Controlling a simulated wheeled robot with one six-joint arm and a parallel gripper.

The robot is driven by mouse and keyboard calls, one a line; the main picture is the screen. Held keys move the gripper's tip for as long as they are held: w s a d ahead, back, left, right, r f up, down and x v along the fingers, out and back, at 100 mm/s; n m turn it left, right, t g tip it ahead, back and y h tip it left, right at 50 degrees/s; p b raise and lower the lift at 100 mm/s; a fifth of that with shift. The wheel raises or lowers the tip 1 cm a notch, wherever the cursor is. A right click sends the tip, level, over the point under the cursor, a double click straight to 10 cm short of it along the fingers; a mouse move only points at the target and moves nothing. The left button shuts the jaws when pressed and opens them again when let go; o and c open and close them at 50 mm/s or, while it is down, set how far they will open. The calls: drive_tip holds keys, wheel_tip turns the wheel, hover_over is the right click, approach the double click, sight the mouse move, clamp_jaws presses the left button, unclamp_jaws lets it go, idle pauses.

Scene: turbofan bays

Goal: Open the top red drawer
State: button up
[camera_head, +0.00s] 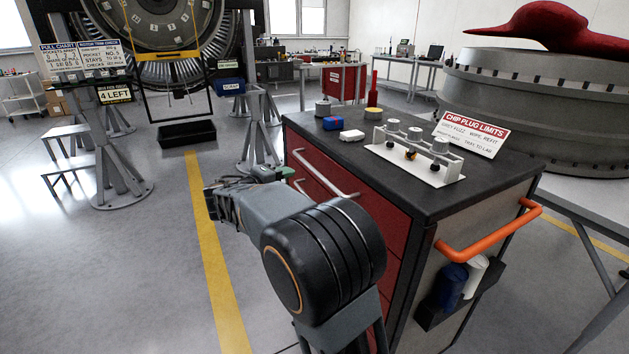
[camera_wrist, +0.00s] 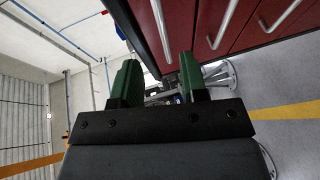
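The red top drawer (camera_head: 314,166) is in the front of a black-topped cart and looks shut. Its pale bar handle (camera_head: 325,176) slants along the drawer face. My gripper (camera_head: 284,173) is near the far left end of the drawer front, partly hidden behind my own wrist. In the wrist view my gripper (camera_wrist: 158,66) has its two green fingers well apart with nothing held. I cannot tell how far the fingers are from the handle.
Lower drawer handles (camera_wrist: 224,22) run parallel beside the top one. The cart top (camera_head: 387,185) carries a white rack (camera_head: 415,158), a sign (camera_head: 471,134) and small parts. An orange rail (camera_head: 487,235) sticks out at the cart's side. Floor left of the cart is open.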

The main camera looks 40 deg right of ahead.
sight(314, 172)
drive_tip(key=x, duration=1.2)
drive_tip(key=shift+d, duration=0.25)
clamp_jaws()
